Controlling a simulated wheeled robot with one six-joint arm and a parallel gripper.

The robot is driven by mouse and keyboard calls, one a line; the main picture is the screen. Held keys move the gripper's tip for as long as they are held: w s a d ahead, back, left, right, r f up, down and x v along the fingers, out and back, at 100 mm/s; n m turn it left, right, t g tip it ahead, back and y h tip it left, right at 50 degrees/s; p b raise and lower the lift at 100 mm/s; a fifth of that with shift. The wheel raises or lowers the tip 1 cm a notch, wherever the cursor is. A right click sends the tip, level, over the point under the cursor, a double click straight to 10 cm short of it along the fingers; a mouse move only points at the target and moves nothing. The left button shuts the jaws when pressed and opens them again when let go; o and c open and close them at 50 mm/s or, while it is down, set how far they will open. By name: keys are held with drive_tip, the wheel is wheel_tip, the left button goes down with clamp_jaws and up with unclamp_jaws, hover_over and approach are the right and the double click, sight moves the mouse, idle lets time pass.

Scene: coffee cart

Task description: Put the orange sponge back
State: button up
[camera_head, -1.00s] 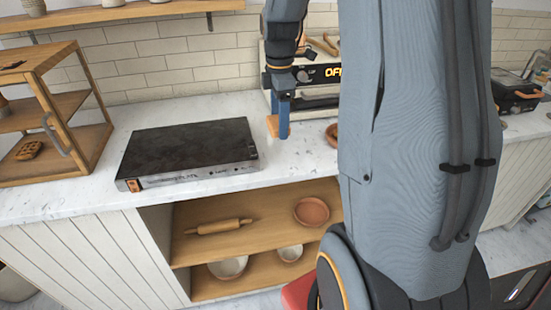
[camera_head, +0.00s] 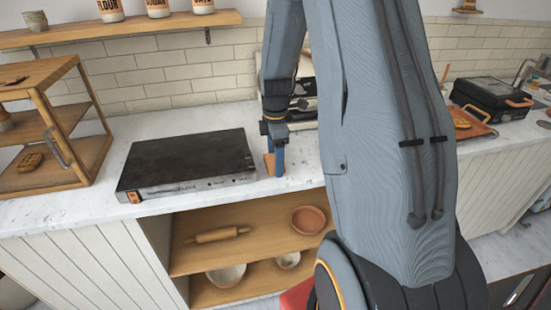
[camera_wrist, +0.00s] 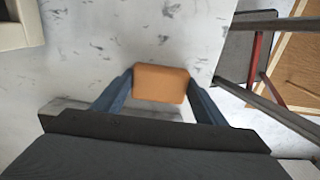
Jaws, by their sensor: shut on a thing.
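The orange sponge (camera_wrist: 161,84) is between the two blue fingers of my gripper (camera_wrist: 160,92) in the wrist view. My gripper is shut on it. In the head view the sponge (camera_head: 269,163) shows as a small orange piece at the fingertips of my gripper (camera_head: 273,163), just right of the black griddle (camera_head: 187,160). The sponge is over or on the marble counter (camera_head: 303,165); I cannot tell whether it touches.
A wooden shelf case (camera_head: 45,130) stands at the far left. An appliance (camera_head: 303,103) is behind my arm, partly hidden. A black grill (camera_head: 490,98) stands at the right. Open shelves below hold a rolling pin (camera_head: 217,234) and several bowls.

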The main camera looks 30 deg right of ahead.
drive_tip(key=shift+f, duration=0.1)
drive_tip(key=o, duration=1.3)
wheel_tip(320, 180, up, 11)
drive_tip(key=b, duration=0.3)
drive_tip(key=s+a+f+m, duration=0.2)
drive_tip(key=s+a+m, duration=0.3)
drive_tip(key=s+a+f+m+t, duration=0.1)
drive_tip(key=s+a+m, duration=0.4)
drive_tip(key=s+a+f+m, duration=0.2)
drive_tip(key=s+a+m, duration=0.2)
drive_tip(key=s+a, duration=0.1)
drive_tip(key=shift+a+f+m, duration=0.15)
drive_tip(key=shift+f+m, duration=0.15)
drive_tip(key=shift+m, duration=0.1)
